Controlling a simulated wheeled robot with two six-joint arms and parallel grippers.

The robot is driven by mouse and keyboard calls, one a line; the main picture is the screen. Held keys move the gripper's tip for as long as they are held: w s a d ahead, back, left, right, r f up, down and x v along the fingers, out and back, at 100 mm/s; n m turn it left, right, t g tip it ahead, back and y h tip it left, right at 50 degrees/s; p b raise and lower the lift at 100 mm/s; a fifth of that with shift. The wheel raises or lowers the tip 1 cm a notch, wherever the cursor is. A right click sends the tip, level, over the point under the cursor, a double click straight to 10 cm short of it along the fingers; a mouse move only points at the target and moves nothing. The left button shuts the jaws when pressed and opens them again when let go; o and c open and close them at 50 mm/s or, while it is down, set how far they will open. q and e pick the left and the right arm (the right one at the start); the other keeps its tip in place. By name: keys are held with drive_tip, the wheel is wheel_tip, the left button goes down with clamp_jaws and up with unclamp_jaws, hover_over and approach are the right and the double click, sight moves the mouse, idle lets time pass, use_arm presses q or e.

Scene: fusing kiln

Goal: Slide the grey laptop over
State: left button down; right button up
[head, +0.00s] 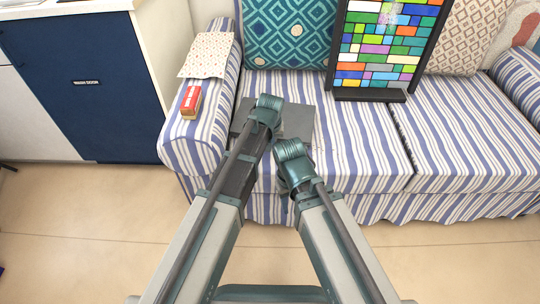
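The grey laptop (298,118) lies flat on the left seat of the striped sofa, towards its left armrest. My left arm crosses over it, and the end of that arm, at my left gripper (268,107), is above the laptop and covers part of it. My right gripper (291,152) is at the laptop's near side, close to the front of the seat. The fingers of both grippers are hidden by my own wrists, so I cannot tell whether either touches the laptop.
A red box (191,100) and a patterned cloth (208,55) lie on the left armrest. A stained-glass panel in a black frame (370,96) stands on the seat to the right. Cushions (288,35) line the back. The right seat (465,120) is clear. A blue cabinet (85,110) stands left.

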use_arm(q)
drive_tip(key=w, duration=1.1)
drive_tip(key=shift+w, duration=0.2)
drive_tip(key=shift+s, duration=0.15)
drive_tip(key=shift+s, duration=0.45)
drive_tip(key=s, duration=0.3)
drive_tip(key=shift+s+a+r, duration=0.1)
drive_tip(key=shift+s+r, duration=0.15)
drive_tip(key=p+v, duration=0.9)
drive_tip(key=p, duration=0.1)
drive_tip(key=s+a+m+g+y, duration=0.1)
drive_tip(key=s+a+m+g, duration=0.1)
drive_tip(key=s, duration=1.2)
drive_tip(key=s+a+m+g, duration=0.2)
drive_tip(key=s, duration=1.2)
wheel_tip(320, 180, up, 30)
drive_tip(key=p, duration=2.9)
drive_tip(key=shift+p, duration=0.35)
use_arm(e)
wheel_tip(320, 180, up, 40)
drive_tip(key=d, duration=0.1)
drive_tip(key=shift+s+f, duration=0.2)
drive_tip(key=shift+s, duration=0.1)
